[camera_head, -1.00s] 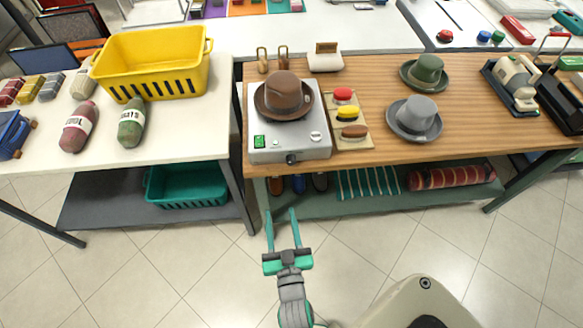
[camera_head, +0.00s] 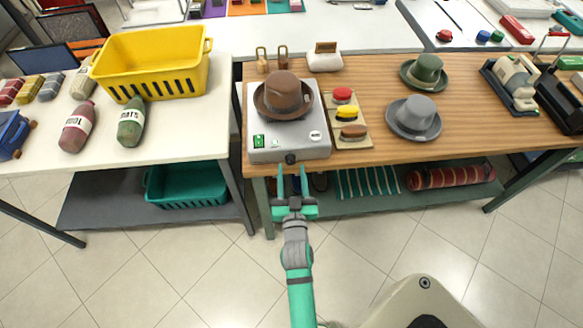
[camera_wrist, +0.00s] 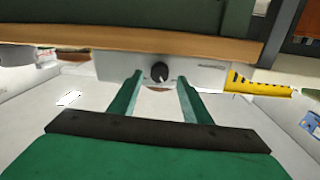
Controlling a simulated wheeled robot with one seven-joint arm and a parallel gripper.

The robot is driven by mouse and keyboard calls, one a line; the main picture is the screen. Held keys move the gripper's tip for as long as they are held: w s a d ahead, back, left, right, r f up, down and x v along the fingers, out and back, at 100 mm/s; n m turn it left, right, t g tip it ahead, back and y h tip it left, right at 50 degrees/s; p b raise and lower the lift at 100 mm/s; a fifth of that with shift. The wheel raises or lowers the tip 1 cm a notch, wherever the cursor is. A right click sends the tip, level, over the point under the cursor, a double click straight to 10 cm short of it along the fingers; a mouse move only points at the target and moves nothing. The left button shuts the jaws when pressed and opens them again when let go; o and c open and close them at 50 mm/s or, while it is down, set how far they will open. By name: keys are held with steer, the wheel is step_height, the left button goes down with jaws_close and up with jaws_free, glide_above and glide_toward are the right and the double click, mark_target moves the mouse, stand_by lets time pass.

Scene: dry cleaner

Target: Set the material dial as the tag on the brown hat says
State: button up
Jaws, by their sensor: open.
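The brown hat (camera_head: 283,94) sits on top of a silver-grey machine (camera_head: 314,126) on the wooden table. The material dial (camera_head: 291,158), a small black knob, is on the machine's front face near the table edge. The dial also shows in the wrist view (camera_wrist: 159,71), with a light pointer line on it. A green label (camera_head: 258,141) and white round labels are on the machine; their writing is too small to read. I cannot make out a tag on the hat. My gripper (camera_head: 291,173) is open and empty, its fingers (camera_wrist: 160,90) pointing at the dial, just short of it.
A tan board (camera_head: 350,118) with red, yellow and brown pieces lies right of the machine. A grey hat (camera_head: 415,115) and green hat (camera_head: 426,70) stand further right. The white table (camera_head: 190,135) with a yellow basket (camera_head: 150,62) is left.

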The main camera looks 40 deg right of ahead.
steer(key=shift+x, duration=1.05)
steer(key=shift+w, duration=0.1)
steer(key=c, duration=1)
steer(key=shift+d, duration=0.1)
steer(key=shift+c, duration=0.2)
steer(key=shift+f+n, duration=0.1)
steer(key=shift+n, duration=2.9)
